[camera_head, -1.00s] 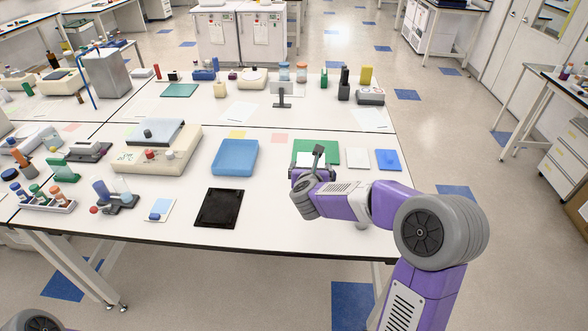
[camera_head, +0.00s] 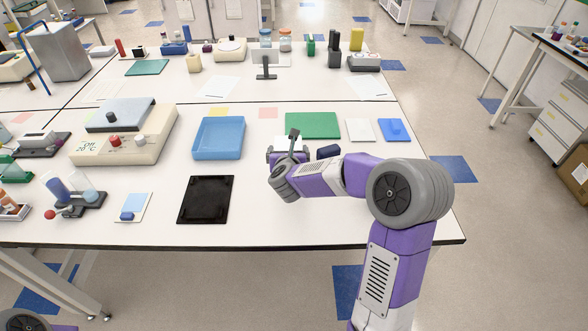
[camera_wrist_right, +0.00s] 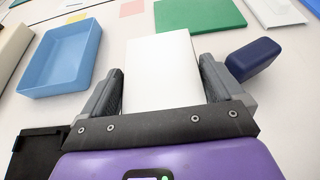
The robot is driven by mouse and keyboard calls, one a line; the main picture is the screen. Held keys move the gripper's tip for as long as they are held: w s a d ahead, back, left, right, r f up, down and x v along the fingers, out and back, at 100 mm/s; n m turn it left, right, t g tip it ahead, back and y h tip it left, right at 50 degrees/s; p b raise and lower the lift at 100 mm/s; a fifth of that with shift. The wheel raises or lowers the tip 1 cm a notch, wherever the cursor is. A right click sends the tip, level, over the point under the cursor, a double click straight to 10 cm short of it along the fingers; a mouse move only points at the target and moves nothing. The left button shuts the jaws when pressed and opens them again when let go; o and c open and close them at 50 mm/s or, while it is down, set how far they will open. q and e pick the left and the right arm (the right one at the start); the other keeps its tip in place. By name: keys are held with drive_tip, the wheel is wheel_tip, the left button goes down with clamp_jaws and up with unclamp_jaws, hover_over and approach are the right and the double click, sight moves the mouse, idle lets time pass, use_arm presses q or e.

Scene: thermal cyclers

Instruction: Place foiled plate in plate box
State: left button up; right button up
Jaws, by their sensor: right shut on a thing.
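My right gripper (camera_head: 287,158) is shut on a flat white plate (camera_wrist_right: 160,70), which I take to be the foiled plate. In the right wrist view the plate lies between the two fingers (camera_wrist_right: 161,92), its top plain white. In the head view my wrist mostly hides it. An open light-blue box (camera_head: 218,139) stands on the table to the left of the gripper. It is empty and also shows at the left of the right wrist view (camera_wrist_right: 62,58). I cannot tell whether the plate touches the table. My left gripper is out of view.
A green mat (camera_head: 313,125), a white pad (camera_head: 360,130) and a blue item (camera_head: 396,130) lie behind and right. A dark blue block (camera_head: 328,151) is right of the gripper. A black tray (camera_head: 205,200) lies front left.

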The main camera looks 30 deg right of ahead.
wheel_tip(320, 180, down, 6)
drive_tip(key=shift+w+f+b, duration=0.1)
drive_tip(key=shift+f+b, duration=0.15)
drive_tip(key=shift+b, duration=0.5)
drive_tip(key=shift+f+b, duration=0.15)
drive_tip(key=shift+b, duration=0.15)
drive_tip(key=o, duration=0.8)
